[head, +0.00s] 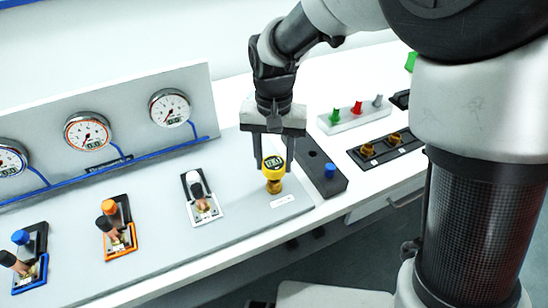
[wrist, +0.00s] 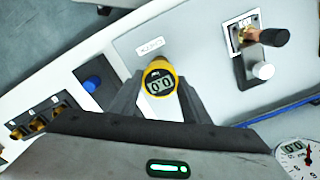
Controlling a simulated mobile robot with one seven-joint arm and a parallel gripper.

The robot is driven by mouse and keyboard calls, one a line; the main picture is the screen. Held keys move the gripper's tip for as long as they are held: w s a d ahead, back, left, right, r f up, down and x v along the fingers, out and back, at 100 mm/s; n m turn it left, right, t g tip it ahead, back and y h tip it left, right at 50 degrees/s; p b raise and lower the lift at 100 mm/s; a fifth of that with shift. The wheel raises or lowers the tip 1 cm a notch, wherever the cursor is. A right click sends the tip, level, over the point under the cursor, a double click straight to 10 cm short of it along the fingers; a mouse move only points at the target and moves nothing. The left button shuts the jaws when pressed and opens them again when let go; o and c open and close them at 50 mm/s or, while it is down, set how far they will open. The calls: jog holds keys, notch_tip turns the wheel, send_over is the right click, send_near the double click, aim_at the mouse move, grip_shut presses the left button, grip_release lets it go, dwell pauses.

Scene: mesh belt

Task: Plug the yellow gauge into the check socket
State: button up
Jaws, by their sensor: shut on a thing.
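The yellow gauge (head: 273,163) has a small digital display and a brass stem (head: 274,185) below it. It stands upright at the right end of the grey panel (head: 235,215). My gripper (head: 273,158) points down, shut on the gauge, one finger on each side. In the wrist view the gauge (wrist: 159,80) sits between my fingers with its display reading about 0.0. The check socket itself is not clearly visible; the stem's lower end meets the panel near a small white label (head: 283,201). I cannot tell how deep the stem sits.
A dark block with a blue knob (head: 330,170) stands just right of the gauge. Beyond are a white strip with coloured plugs (head: 347,117) and a dark holder with brass fittings (head: 386,147). Several valves, such as the white-framed one (head: 202,197), stand left, with round dials (head: 87,131) behind.

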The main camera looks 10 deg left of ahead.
aim_at(274, 163)
jog(key=shift+f+b, duration=0.9)
jog(key=shift+f, duration=0.5)
jog(key=o, duration=1.2)
jog(key=shift+r, duration=0.15)
notch_tip(274, 163, up, 17)
jog(key=p, duration=0.2)
jog(key=shift+r, duration=0.1)
